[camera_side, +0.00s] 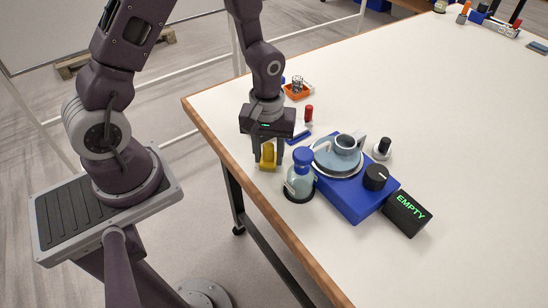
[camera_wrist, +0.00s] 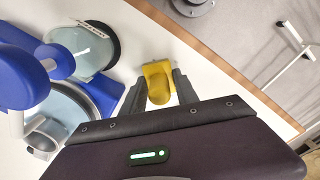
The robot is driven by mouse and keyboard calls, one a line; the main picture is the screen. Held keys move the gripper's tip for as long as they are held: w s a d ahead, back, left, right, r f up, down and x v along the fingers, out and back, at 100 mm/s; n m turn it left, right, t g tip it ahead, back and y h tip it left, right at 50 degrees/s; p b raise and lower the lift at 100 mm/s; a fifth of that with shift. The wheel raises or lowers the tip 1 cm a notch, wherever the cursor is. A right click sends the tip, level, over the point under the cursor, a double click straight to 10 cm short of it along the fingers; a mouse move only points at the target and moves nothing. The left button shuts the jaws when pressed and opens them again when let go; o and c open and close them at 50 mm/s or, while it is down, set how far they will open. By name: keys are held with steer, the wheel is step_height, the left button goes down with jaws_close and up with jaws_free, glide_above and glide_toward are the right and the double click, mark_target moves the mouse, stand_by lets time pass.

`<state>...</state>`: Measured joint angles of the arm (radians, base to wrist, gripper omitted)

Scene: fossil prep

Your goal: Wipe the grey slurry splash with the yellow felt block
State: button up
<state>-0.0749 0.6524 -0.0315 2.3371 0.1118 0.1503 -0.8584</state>
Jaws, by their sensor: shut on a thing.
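The yellow felt block (camera_side: 268,162) is between the fingers of my gripper (camera_side: 268,153), near the left edge of the table. In the wrist view the felt block (camera_wrist: 158,72) shows between the fingertips of my gripper (camera_wrist: 159,88), which is shut on it. The block is upright, with its wider part at the table end. I cannot tell whether it touches the tabletop. I cannot make out the grey slurry splash in either view.
A blue-capped bottle (camera_side: 300,178) stands close beside the block. A blue machine (camera_side: 345,197) carries a round metal plate with a grey cup. Its black display (camera_side: 408,213) reads EMPTY. An orange tray (camera_side: 297,91) lies behind. The table's right side is mostly clear.

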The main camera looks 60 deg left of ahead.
steer(key=shift+a+f, duration=0.1)
steer(key=shift+a, duration=2.5)
jaws_close()
steer(key=shift+d, duration=3.85)
steer(key=shift+r, duration=3.1)
